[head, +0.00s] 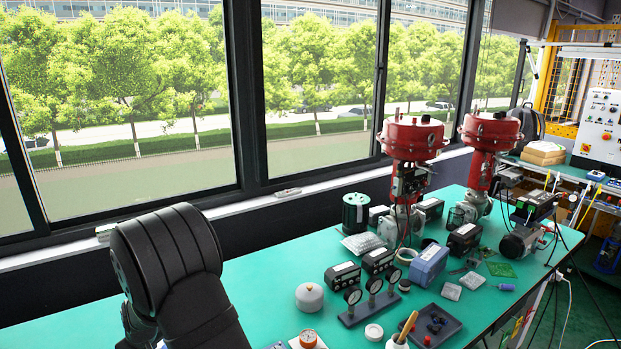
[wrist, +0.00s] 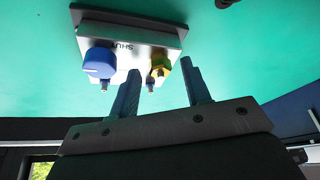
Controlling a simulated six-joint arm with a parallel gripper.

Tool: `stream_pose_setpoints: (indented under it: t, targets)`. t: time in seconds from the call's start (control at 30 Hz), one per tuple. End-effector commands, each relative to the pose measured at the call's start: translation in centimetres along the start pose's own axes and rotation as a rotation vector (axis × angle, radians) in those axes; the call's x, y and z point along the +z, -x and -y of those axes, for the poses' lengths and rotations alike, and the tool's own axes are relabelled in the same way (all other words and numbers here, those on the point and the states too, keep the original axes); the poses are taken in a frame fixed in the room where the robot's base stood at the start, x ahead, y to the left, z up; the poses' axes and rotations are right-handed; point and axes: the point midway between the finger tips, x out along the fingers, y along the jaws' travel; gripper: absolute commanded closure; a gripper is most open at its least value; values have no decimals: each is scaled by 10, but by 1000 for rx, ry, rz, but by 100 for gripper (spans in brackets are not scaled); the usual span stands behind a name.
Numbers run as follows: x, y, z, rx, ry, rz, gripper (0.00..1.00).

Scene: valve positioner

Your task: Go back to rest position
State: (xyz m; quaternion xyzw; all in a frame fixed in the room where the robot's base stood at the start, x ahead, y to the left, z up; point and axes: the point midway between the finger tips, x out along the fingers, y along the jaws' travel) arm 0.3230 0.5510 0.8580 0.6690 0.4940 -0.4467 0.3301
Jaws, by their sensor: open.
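My gripper (wrist: 160,66) shows in the wrist view with its two dark fingers spread apart and nothing held between them. Beyond the fingertips is a metal box (wrist: 140,40) marked "SHUT". It carries a blue knob (wrist: 99,62) at the left and a yellow knob (wrist: 160,64) nearer the right. The left finger overlaps the box's lower edge in the picture; I cannot tell how far apart they are. In the head view my black arm rises at the lower left, and my gripper is out of sight there.
The green bench (head: 260,270) holds two red-topped valves (head: 412,138), a blue-grey box (head: 428,266), a gauge manifold (head: 368,306) and a dark tray (head: 452,327). Windows line the back. Bare bench lies left of the round grey pot (head: 309,297).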

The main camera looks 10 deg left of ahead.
Motion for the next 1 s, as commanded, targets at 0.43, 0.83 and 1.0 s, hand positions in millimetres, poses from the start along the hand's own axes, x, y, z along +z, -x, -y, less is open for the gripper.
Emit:
stream_pose_setpoints:
  t: [0.43,0.83,1.0]
  targets:
    - [0,0,-2,-53,128,0,56]
    - [0,0,-2,-57,137,0,47]
    - [0,0,-2,-57,136,0,13]
